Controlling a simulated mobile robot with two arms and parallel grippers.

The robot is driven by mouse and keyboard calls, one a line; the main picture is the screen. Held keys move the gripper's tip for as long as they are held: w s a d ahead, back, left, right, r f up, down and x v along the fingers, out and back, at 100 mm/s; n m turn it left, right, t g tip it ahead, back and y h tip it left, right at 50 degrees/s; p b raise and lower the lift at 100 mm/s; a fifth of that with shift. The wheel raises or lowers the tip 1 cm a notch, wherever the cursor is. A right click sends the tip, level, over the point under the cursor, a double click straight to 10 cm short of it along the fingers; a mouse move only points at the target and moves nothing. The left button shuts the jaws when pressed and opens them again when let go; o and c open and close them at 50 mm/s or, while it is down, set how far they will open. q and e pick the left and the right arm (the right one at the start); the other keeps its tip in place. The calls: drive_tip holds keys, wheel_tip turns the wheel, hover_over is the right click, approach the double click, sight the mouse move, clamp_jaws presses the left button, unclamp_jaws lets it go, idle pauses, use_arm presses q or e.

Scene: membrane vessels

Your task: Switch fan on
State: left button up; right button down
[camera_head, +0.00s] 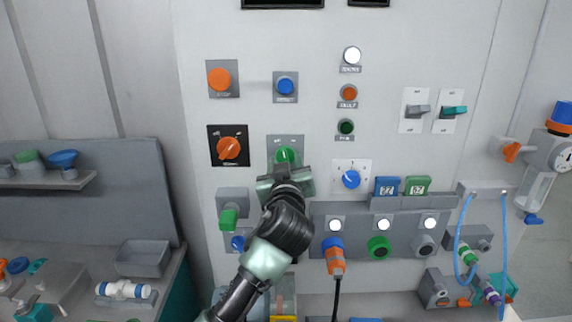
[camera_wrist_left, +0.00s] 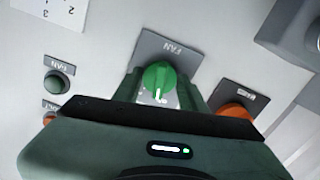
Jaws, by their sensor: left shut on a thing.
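The fan switch is a green rotary knob (camera_head: 286,155) on a grey plate in the middle of the control panel. In the left wrist view the knob (camera_wrist_left: 157,77) sits on its plate labelled FAN, which appears upside down. A white mark on the knob points towards the bottom of that view. My left gripper (camera_head: 286,180) reaches up from below at the knob. In the left wrist view the gripper's dark fingers (camera_wrist_left: 160,92) stand on both sides of the knob, shut on it. The lower part of the plate is hidden behind the gripper in the head view. My right gripper is not seen.
An orange rotary knob (camera_head: 229,148) on a black plate is close on the left. A blue knob (camera_head: 351,179) is on the right. A blue button (camera_head: 286,86) is above. Connectors, including an orange plug (camera_head: 335,260) with a cable, are at lower right.

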use_arm(q)
drive_tip(key=m+p, duration=0.1)
drive_tip(key=m, duration=0.7)
drive_tip(key=shift+a, duration=0.1)
drive_tip(key=shift+m, duration=0.4)
drive_tip(key=o, duration=1.4)
drive_tip(key=shift+c, duration=0.2)
drive_tip(key=shift+s, duration=0.1)
drive_tip(key=s+b, duration=0.2)
drive_tip(key=s, duration=0.5)
drive_tip(key=shift+s+b, duration=0.35)
drive_tip(key=shift+b, duration=0.05)
